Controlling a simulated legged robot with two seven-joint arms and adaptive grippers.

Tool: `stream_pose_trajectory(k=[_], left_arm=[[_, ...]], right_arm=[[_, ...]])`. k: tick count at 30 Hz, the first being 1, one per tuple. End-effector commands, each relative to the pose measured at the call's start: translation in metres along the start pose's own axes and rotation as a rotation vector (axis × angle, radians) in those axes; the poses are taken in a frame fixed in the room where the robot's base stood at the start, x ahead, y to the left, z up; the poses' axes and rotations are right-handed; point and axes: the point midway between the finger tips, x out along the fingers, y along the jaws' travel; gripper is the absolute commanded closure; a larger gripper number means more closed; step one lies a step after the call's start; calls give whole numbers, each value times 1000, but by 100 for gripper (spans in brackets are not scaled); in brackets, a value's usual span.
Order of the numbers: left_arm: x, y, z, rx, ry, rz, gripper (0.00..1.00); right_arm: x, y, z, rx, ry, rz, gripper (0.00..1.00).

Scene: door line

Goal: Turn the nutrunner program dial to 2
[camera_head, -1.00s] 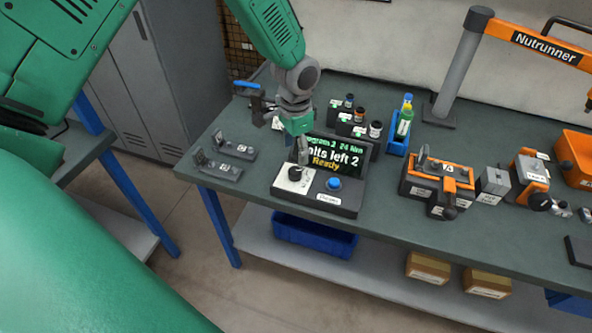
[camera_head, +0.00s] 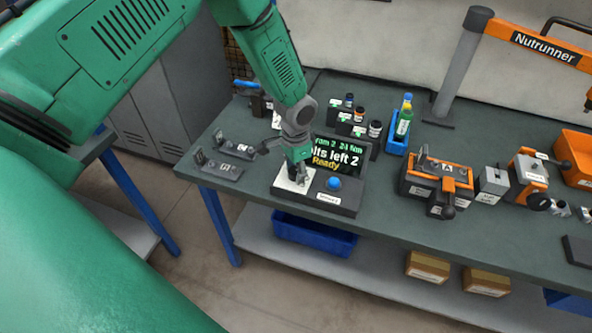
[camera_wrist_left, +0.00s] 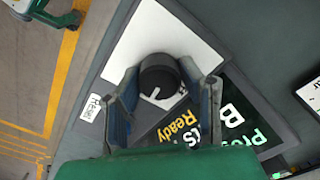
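The nutrunner control box (camera_head: 345,200) sits on the bench with a white dial plate (camera_head: 283,184), a blue button (camera_head: 333,183) and a lit screen (camera_head: 338,155). The screen's visible text includes "2 24 Nm", "left 2" and "Ready". The black round dial (camera_wrist_left: 160,78) has a white pointer line and stands on the white plate. My left gripper (camera_head: 297,180) is down at the dial, which it mostly hides in the head view. In the left wrist view its two fingers (camera_wrist_left: 168,95) are apart on either side of the dial, with a gap at the right finger. My right gripper is out of view.
A black holder with small bottles (camera_head: 358,122) and a blue holder with a green bottle (camera_head: 400,135) stand behind the box. Metal brackets (camera_head: 220,165) lie to its left. An orange fixture (camera_head: 438,182) stands to the right, with bare bench between.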

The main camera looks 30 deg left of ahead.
Motion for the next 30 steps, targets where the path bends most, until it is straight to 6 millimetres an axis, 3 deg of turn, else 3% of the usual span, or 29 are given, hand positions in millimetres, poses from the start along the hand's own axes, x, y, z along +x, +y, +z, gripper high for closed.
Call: stream_pose_trajectory(k=[5,12,21,22,23,30], left_arm=[[0,-1,0,18,1,-2,96],[-1,-2,0,186,1,-3,96],[-1,-2,0,202,1,-3,96],[-1,-2,0,201,1,-3,56],[-1,-2,0,201,1,-3,47],[-1,-1,0,201,0,-2,47]], right_arm=[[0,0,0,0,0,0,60],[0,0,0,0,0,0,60],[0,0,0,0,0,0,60],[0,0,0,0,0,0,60],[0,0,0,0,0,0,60],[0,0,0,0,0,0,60]])
